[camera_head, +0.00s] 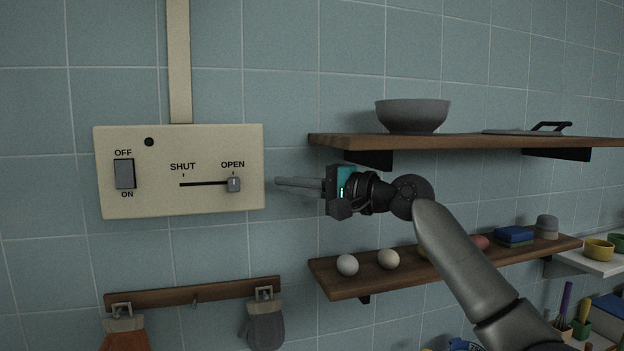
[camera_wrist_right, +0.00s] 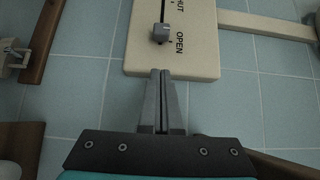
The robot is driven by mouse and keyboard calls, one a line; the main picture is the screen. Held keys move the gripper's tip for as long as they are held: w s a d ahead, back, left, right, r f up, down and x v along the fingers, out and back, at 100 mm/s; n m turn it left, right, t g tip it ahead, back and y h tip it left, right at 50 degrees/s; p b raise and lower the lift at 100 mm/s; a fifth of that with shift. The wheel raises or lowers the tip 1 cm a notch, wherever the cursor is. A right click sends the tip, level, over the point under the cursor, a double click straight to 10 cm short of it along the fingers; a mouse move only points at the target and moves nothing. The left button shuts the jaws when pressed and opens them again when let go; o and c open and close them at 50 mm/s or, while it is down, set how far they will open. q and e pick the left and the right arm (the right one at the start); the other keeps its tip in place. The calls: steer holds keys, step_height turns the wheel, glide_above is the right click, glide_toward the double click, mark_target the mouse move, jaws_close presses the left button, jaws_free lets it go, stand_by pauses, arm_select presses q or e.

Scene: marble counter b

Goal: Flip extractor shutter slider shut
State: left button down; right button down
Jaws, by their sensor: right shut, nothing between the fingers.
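A cream control panel (camera_head: 140,199) is fixed to the tiled wall at the left of the head view. Its shutter slider (camera_head: 234,184) is a small grey knob at the right end of a dark slot, under the word OPEN. SHUT is marked near the slot's left end. My right gripper (camera_head: 278,182) is shut and empty, just right of the panel's edge, fingers pointing left towards the knob. In the right wrist view the slider (camera_wrist_right: 161,33) sits ahead of the shut fingertips (camera_wrist_right: 160,72), with a gap between. My left gripper is not in view.
An OFF/ON rocker switch (camera_head: 124,174) is at the panel's left. Below hangs a hook rail (camera_head: 196,291) with two mitts. Right are an upper shelf (camera_head: 470,141) with a bowl (camera_head: 412,116) and a lower shelf (camera_head: 330,278) with egg-like objects. The wall before the panel is clear.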

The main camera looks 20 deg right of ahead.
mark_target(234, 184)
steer(key=shift+w+a+p, duration=0.25)
steer(key=shift+a, duration=0.65)
steer(key=shift+w+a+p, duration=0.25)
steer(key=shift+a, duration=0.7)
steer(key=shift+w+a+p, duration=0.25)
steer(key=shift+a, duration=0.65)
